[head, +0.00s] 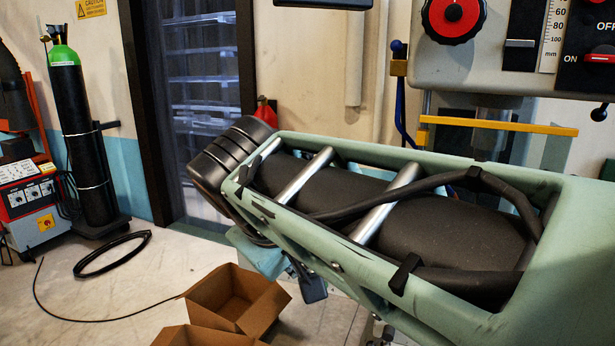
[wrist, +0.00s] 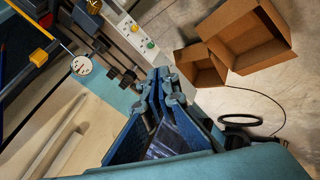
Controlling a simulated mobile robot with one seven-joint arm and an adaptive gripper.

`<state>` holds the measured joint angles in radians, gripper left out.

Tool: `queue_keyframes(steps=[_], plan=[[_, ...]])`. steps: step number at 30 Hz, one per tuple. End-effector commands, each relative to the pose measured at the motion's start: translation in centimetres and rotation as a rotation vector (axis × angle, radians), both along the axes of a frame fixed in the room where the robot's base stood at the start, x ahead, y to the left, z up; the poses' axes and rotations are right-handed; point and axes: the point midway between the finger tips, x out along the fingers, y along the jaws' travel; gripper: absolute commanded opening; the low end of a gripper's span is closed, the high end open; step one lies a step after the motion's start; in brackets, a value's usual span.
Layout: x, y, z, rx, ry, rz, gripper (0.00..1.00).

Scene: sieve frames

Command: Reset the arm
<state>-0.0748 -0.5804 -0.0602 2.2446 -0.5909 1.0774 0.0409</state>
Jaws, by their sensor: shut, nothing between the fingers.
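My arm (head: 400,215), with a pale green frame, a black core and silver bars, stretches across the middle and right of the head view. It hides part of the floor and wall behind it. My gripper (wrist: 160,76) points away from the camera in the wrist view. Its blue fingers meet at the tips, shut, with nothing visible between them. In the head view the arm hides most of what lies beneath it, and I cannot make out the fingertips there.
Open, empty cardboard boxes stand on the floor: a larger one (head: 237,302) and another (head: 190,337) at the bottom edge. A black gas cylinder (head: 80,140), red welder (head: 30,205) and coiled cable (head: 112,252) are left. A machine (head: 500,65) stands right, behind my arm.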

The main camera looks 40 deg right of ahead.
Motion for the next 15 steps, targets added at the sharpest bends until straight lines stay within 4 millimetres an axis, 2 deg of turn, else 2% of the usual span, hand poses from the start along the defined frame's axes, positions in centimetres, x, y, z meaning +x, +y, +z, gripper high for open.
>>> queue_keyframes(steps=[3, 6, 10, 11, 12, 15], plan=[[-1.6, 4.7, -3.8, 0.194, -0.024, 0.01, 0.0], [-2.7, 8.4, -6.3, 0.346, -0.043, 0.005, 0.0], [-3.8, 12.7, -8.7, 0.526, -0.075, -0.016, 0.0], [-3.9, 13.3, -8.4, 0.554, -0.081, -0.022, 0.0], [-3.7, 13.1, -6.2, 0.545, -0.079, -0.018, 0.0], [-3.7, 13.0, -3.8, 0.542, -0.075, -0.017, 0.0]])
